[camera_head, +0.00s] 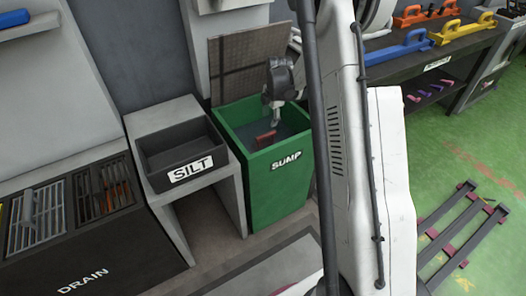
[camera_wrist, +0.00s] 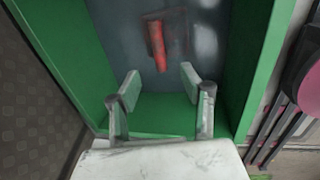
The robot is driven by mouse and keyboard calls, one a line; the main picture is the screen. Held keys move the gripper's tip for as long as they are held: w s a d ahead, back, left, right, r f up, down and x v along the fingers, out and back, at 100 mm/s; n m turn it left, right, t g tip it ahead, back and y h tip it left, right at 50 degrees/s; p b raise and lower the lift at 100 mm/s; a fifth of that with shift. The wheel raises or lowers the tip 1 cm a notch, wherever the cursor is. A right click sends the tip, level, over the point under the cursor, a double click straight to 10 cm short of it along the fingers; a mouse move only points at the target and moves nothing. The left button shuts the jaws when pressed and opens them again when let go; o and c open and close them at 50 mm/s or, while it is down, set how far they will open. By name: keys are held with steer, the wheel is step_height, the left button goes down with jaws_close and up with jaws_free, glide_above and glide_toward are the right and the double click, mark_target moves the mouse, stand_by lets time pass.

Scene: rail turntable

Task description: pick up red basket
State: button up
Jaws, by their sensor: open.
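The red basket (camera_head: 265,138) sits low inside the green bin labelled SUMP (camera_head: 275,187), partly under a grey, murky surface. In the wrist view the basket (camera_wrist: 157,46) shows as a red bar with a dim, darker red body around it. My gripper (camera_head: 276,122) reaches down into the bin from above, beside the basket. In the wrist view my gripper (camera_wrist: 158,80) has its two fingers spread apart with nothing between them. The basket lies just beyond the fingertips, apart from them. Its lower part is blurred.
The green bin walls (camera_wrist: 259,70) stand close on both sides of my gripper. A black tray labelled SILT (camera_head: 182,142) is on a grey stand left of the bin. A brown textured panel (camera_head: 245,65) stands behind. Drain grates (camera_head: 103,188) lie at far left.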

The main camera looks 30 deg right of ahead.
mark_target(266, 134)
steer(key=f, duration=0.2)
steer(key=w+f+b, duration=0.1)
steer(key=f, duration=0.2)
steer(key=f+b, duration=0.1)
steer(key=f, duration=0.2)
steer(key=shift+w, duration=0.25)
steer(key=shift+w+f+b, duration=0.25)
steer(key=shift+f+b, duration=0.15)
steer(key=shift+f, duration=0.45)
steer(key=shift+w+f+b, duration=0.2)
steer(key=shift+f+b, duration=0.25)
steer(key=shift+f, duration=0.4)
steer(key=shift+w+f+b, duration=0.25)
steer(key=shift+f+b, duration=0.15)
steer(key=shift+f, duration=0.45)
steer(key=shift+r, duration=0.1)
steer(key=shift+c, duration=0.2)
jaws_close()
